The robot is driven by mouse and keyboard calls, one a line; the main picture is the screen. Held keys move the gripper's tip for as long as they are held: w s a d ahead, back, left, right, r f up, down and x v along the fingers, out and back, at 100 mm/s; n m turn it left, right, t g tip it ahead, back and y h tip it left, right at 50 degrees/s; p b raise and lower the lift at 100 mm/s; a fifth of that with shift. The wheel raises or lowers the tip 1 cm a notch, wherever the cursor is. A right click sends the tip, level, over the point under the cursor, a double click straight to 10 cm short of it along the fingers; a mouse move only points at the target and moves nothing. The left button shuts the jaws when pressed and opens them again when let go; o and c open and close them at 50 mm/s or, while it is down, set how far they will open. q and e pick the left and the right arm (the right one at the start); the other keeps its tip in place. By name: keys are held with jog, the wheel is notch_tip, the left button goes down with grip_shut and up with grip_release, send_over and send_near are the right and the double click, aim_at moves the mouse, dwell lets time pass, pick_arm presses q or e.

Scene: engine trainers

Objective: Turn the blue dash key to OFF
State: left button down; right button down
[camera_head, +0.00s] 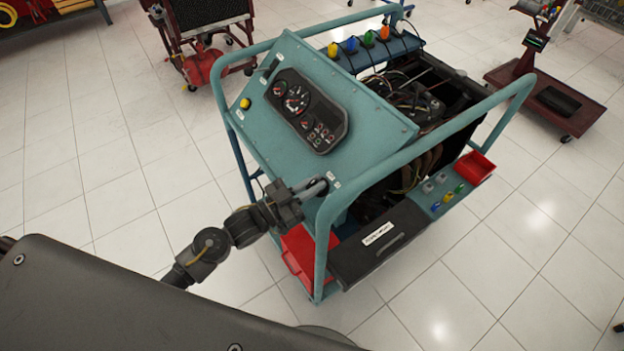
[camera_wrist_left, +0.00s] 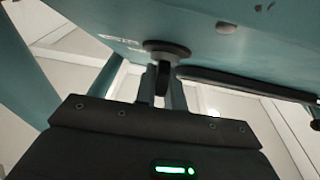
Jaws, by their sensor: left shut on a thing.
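The teal dash panel (camera_head: 262,128) with its black gauge cluster (camera_head: 309,112) tops the engine trainer. My left gripper (camera_head: 316,187) is at the panel's lower right corner, its fingers against the panel face. In the left wrist view the gripper (camera_wrist_left: 163,88) is shut on the dash key (camera_wrist_left: 163,76), a dark narrow piece below a round collar (camera_wrist_left: 167,50) on the panel. The key's blue colour does not show, and its position marks cannot be read. In the head view the gripper hides the key. My right gripper is not in view.
A teal tube frame (camera_head: 465,112) surrounds the trainer. Red bins (camera_head: 300,252) and a black drawer box (camera_head: 380,240) are below the panel. Several coloured knobs, one blue (camera_head: 352,45), stand on the back rail. Open tiled floor lies left of the trainer.

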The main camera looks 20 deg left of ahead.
pick_arm(q)
jog(key=shift+r+n+t+y, duration=0.1)
jog(key=shift+n+t+y, duration=0.25)
jog(key=shift+n, duration=0.25)
jog(key=c, duration=1.5)
grip_release()
jog(key=b+v, duration=0.2)
jog(key=v, duration=0.8)
jog(key=shift+s+a, duration=0.25)
jog(key=shift+a, duration=0.05)
